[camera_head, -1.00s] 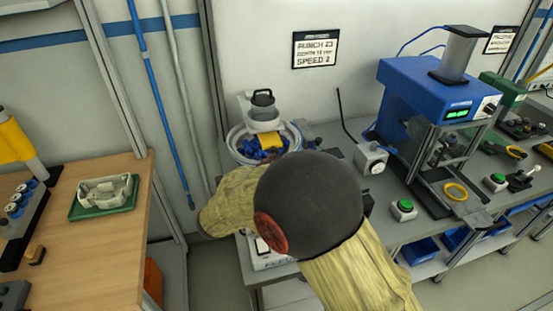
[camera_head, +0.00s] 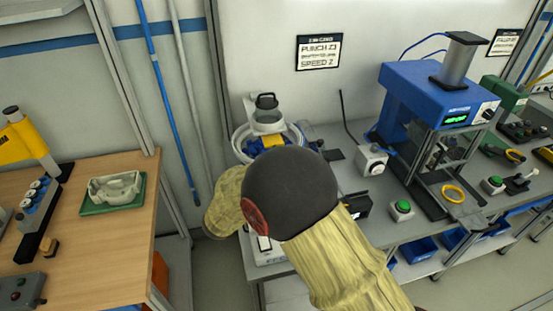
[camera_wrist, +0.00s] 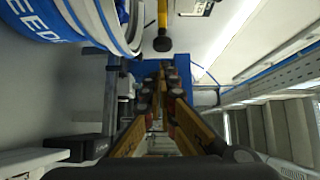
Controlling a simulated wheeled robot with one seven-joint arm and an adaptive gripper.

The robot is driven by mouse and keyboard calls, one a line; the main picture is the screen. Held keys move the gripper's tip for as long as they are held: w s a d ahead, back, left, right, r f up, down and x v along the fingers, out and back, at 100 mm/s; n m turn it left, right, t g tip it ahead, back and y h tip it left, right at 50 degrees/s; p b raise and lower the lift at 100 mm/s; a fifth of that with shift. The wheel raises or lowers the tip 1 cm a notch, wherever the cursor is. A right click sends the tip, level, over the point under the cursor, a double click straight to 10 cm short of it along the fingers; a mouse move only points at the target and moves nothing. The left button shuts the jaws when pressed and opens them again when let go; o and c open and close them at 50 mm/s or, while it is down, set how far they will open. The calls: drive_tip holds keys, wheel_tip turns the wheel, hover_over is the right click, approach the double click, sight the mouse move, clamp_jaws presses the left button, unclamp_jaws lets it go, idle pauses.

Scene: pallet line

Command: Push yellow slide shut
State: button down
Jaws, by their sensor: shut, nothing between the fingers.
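In the head view, a yellow part (camera_head: 272,141), which seems to be the yellow slide, shows at the front of the white feeder bowl (camera_head: 240,146). My arm covers its lower part. In the wrist view, a yellow bar with a black round end (camera_wrist: 162,43) comes down from the top edge, beside the bowl (camera_wrist: 85,22) with its blue band. My gripper (camera_wrist: 159,84) is shut and empty, pointing at a blue part below the black end. I cannot tell whether it touches anything. In the head view my gripper is hidden behind my arm.
The blue press (camera_head: 425,88) stands right of the feeder on the grey bench, with a grey control box (camera_head: 372,160) between them. A green button (camera_head: 402,207) sits near the front edge. A wooden table (camera_head: 110,235) with a green tray (camera_head: 97,208) stands at left.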

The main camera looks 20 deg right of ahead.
drive_tip(key=shift+s+a+m+p, duration=1.2)
drive_tip(key=shift+s+a+p, duration=0.15)
drive_tip(key=shift+s+a, duration=2.65)
drive_tip(key=s+d+f+m+g, duration=0.45)
drive_tip(key=s+f+m, duration=0.25)
drive_tip(key=m, duration=0.2)
drive_tip(key=s+d+r+m+g+y, duration=0.15)
drive_tip(key=s+m+g+y, duration=0.45)
drive_tip(key=s+m, duration=0.8)
drive_tip(key=s+a+r+m+y, duration=0.2)
drive_tip(key=s+r+m+y, duration=0.35)
drive_tip(key=m, duration=0.85)
drive_tip(key=d+r+m+t+y, duration=0.1)
drive_tip(key=d+r+m+t, duration=0.3)
drive_tip(key=r, duration=0.8)
drive_tip(key=shift+s+d+m+y, duration=0.15)
drive_tip(key=shift+d+m+y, duration=0.2)
drive_tip(key=shift+d+m, duration=0.35)
